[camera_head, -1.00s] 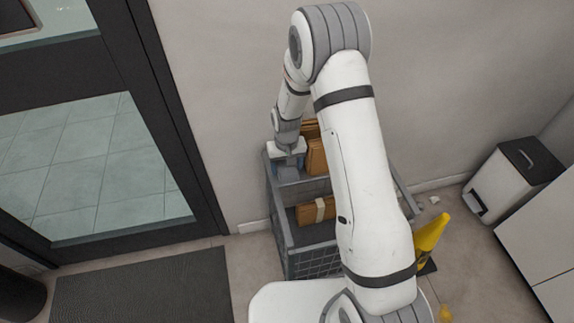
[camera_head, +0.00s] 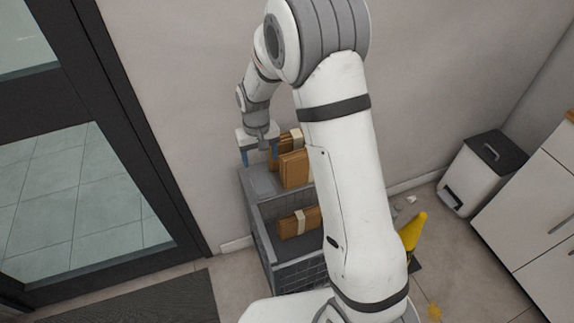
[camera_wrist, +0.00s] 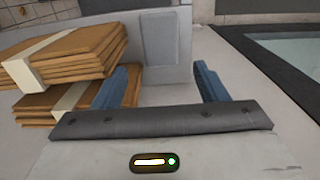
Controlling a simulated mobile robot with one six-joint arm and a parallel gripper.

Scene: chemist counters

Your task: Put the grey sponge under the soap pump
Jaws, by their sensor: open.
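My gripper (camera_head: 259,156) is open, its two blue fingers apart with nothing between them. It hangs just above the left end of the grey cart's top. A flat grey rectangular piece (camera_head: 264,184) lies there below the fingers. It also shows in the wrist view (camera_wrist: 166,42), ahead and between the fingers. I cannot tell for sure whether it is the grey sponge or part of the cart. No soap pump is visible in either current view.
The cart (camera_head: 262,243) has a mesh side. Banded brown packages (camera_head: 295,168) sit beside the gripper, close to its finger in the wrist view (camera_wrist: 70,52). Another package (camera_head: 297,222) lies lower. A white bin (camera_head: 468,178), yellow object (camera_head: 411,233) and cabinets (camera_head: 535,205) stand right.

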